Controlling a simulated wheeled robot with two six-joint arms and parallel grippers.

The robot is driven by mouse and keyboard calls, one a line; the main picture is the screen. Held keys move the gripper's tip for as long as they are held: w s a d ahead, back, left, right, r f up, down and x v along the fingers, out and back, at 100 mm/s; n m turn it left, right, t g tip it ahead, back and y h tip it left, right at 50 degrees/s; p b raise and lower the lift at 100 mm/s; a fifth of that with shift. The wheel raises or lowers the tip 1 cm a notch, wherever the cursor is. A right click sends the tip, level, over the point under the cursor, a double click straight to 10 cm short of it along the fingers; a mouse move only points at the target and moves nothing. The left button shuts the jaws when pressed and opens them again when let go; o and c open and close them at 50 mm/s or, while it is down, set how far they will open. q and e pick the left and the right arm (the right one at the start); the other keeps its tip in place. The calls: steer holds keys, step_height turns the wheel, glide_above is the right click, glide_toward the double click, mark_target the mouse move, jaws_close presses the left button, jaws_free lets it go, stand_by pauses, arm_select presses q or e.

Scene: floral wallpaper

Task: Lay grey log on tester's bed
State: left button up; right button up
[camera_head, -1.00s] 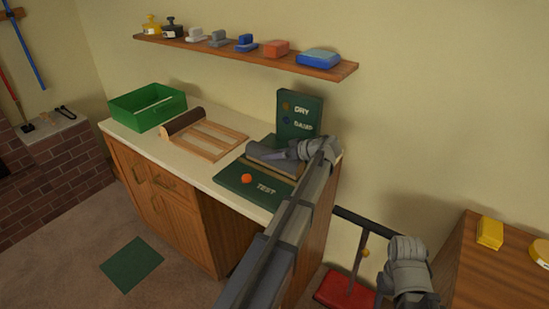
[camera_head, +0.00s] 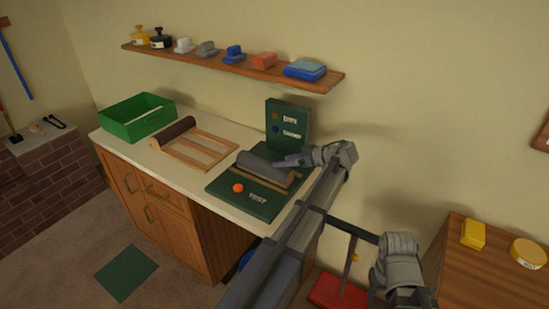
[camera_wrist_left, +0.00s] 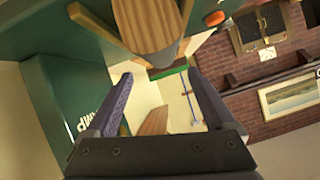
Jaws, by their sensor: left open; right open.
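The grey log (camera_head: 262,168) lies along the wooden bed (camera_head: 268,181) of the dark green tester (camera_head: 228,198) on the counter. My left gripper (camera_head: 282,162) is open, at the log's right end in the head view, its fingers pointing left. Whether they touch the log I cannot tell. In the left wrist view the two fingers (camera_wrist_left: 155,98) are spread with nothing held between them. A wood-grained shape (camera_wrist_left: 150,25) shows above them. My right gripper (camera_head: 398,285) is low at the right, away from the tester; its fingertips are not clearly seen.
A dark brown log (camera_head: 175,132) lies on a wooden rack (camera_head: 205,152) left of the tester. A green tray (camera_head: 138,122) stands further left. A green panel (camera_head: 287,120) stands behind the tester, and a shelf (camera_head: 230,67) with several blocks hangs above.

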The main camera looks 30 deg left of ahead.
arm_select(q)
steer(key=shift+p+v, duration=0.3)
steer(key=shift+v, duration=0.95)
